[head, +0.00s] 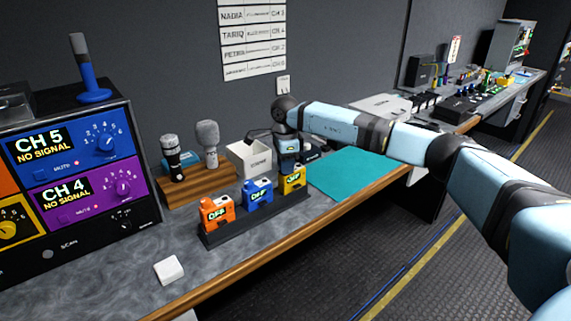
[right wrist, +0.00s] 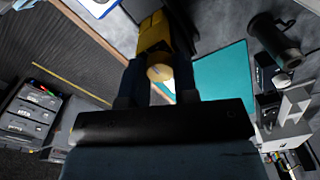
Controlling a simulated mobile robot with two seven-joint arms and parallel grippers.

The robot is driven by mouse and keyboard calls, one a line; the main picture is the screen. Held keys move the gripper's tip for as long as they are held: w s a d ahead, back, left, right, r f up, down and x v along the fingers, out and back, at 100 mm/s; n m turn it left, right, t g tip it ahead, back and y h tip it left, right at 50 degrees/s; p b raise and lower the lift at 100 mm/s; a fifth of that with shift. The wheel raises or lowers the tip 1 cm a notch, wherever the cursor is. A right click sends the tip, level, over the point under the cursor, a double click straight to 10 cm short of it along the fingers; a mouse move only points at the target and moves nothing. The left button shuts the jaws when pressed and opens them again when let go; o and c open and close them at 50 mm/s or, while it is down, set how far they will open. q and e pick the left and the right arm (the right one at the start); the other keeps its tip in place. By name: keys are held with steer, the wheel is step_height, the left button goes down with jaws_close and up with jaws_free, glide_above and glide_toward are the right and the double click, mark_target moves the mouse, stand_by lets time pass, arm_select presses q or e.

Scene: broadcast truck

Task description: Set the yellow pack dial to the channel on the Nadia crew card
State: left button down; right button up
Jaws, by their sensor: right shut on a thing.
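The yellow pack (head: 292,181) stands at the right end of the dark rack, and its display reads OFF. My right gripper (head: 291,163) reaches down over it from behind. In the right wrist view the yellow pack (right wrist: 153,34) is ahead of my fingers, and its round yellow dial (right wrist: 160,73) sits between the fingertips. My right gripper (right wrist: 161,82) is shut on the dial. The crew card (head: 252,38) hangs on the wall; its NADIA row is small and seems to read CH 3. My left gripper is not in view.
An orange pack (head: 216,212) and a blue pack (head: 258,193) share the dark rack (head: 253,225), both reading OFF. A white cup-like box (head: 249,160) and microphones on a wooden stand are behind. A teal mat (head: 350,172) lies right. The intercom panel (head: 75,185) stands left.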

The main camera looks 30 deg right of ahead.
steer(key=m+p, duration=0.1)
steer(key=m, duration=0.1)
steer(key=shift+r+m, duration=0.1)
steer(key=shift+m, duration=0.3)
steer(key=m+p, duration=0.1)
steer(key=m, duration=0.2)
steer(key=shift+m+p, duration=0.3)
steer(key=shift+p, duration=0.05)
steer(key=m+p, duration=0.1)
steer(key=m, duration=0.1)
steer(key=shift+m, duration=0.4)
steer(key=m+p, duration=0.1)
steer(key=m, duration=0.2)
steer(key=shift+m, duration=0.3)
steer(key=m+p, duration=0.1)
steer(key=m, duration=0.2)
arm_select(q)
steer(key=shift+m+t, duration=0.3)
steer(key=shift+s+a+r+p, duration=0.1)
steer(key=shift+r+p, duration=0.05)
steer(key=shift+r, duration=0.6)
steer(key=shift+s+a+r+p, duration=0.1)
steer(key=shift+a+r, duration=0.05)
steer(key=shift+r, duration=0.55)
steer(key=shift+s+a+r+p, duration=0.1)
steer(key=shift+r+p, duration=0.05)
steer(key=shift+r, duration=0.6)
arm_select(e)
steer(key=shift+m, duration=0.8)
